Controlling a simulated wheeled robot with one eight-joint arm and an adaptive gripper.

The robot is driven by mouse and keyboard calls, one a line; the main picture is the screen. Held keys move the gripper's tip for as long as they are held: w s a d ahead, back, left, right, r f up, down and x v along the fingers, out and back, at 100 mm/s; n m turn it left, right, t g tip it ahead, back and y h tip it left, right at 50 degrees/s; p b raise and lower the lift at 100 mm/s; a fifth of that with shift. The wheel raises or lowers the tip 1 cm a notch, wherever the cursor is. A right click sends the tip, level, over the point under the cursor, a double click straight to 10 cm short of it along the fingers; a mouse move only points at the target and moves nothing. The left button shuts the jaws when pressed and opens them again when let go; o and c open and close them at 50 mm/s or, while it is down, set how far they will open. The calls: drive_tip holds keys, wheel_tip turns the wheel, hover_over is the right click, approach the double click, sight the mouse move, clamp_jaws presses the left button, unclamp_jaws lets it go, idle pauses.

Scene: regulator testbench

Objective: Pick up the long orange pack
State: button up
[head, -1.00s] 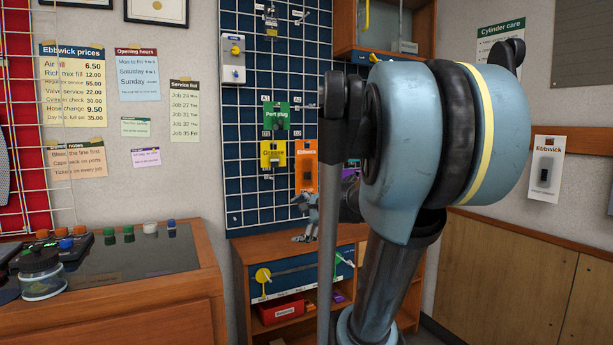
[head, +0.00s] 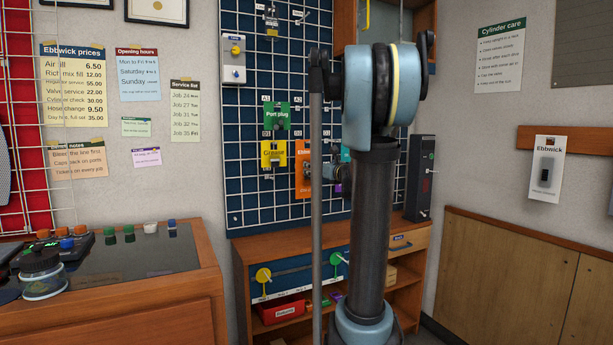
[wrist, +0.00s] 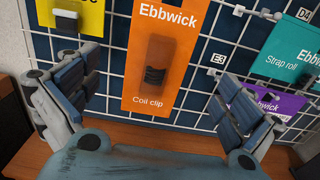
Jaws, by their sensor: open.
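The long orange pack (wrist: 168,25), marked "Ebbwick" and "Coil clip", hangs on the wire grid in front of the blue board. It has a dark coil-shaped item in its middle. In the head view the orange pack (head: 302,150) is partly covered by my gripper and arm. My gripper (wrist: 158,76) is open, with one finger to the left of the pack and one to its right. Both fingers appear apart from the pack, and nothing is held. In the head view the gripper is small and mostly hidden by my arm.
A yellow "Grease" pack (head: 273,154) hangs just left of the orange one, with a green "Port plug" pack (head: 276,116) above. Teal (wrist: 294,48) and purple (wrist: 272,103) packs hang to the right. A wooden shelf unit (head: 245,252) stands below the grid.

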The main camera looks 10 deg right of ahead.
drive_tip(key=x, duration=1.2)
drive_tip(key=shift+w, duration=0.35)
drive_tip(key=c, duration=0.8)
